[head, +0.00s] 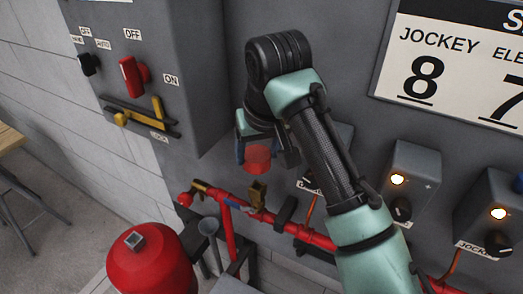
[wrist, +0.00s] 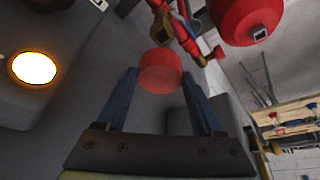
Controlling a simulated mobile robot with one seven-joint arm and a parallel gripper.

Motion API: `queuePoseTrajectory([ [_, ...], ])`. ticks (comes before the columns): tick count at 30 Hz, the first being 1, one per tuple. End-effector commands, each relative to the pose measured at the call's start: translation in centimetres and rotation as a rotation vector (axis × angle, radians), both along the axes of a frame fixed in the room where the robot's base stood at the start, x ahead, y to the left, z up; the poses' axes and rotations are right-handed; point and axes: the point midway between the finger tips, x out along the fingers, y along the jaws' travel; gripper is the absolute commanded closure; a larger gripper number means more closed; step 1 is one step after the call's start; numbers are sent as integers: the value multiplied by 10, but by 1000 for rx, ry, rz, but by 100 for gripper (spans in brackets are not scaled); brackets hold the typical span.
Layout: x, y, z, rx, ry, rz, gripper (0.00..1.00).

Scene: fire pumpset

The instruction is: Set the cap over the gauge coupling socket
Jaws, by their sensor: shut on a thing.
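A red round cap (head: 257,158) is held between the fingers of my gripper (head: 262,148), above the red pipe. In the wrist view the cap (wrist: 160,70) sits between the two blue fingertips (wrist: 159,76). A brass fitting (head: 257,195) stands up from the red pipe (head: 268,217), below the cap and apart from it. It also shows in the wrist view (wrist: 163,28), beyond the cap. I cannot tell for sure which fitting is the gauge coupling socket.
A red tank (head: 150,265) stands at lower left. A grey control box (head: 150,70) with a red switch hangs at upper left. Grey boxes with lit lamps (head: 411,180) are on the panel at right. A wooden bench (head: 10,137) is at far left.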

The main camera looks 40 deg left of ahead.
Motion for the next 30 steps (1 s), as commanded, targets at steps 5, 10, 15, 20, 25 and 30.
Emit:
queuePoseTrajectory([
  [5, 0, 0, 1, 1, -1, 1, 94],
  [10, 0, 0, 1, 2, -1, 1, 94],
  [15, 0, 0, 1, 1, -1, 0, 94],
  [20, -1, -1, 2, 1, 1, -1, 94],
  [25, -1, -1, -11, 0, 0, -1, 94],
  [30, -1, -1, -25, -1, 0, -1, 94],
])
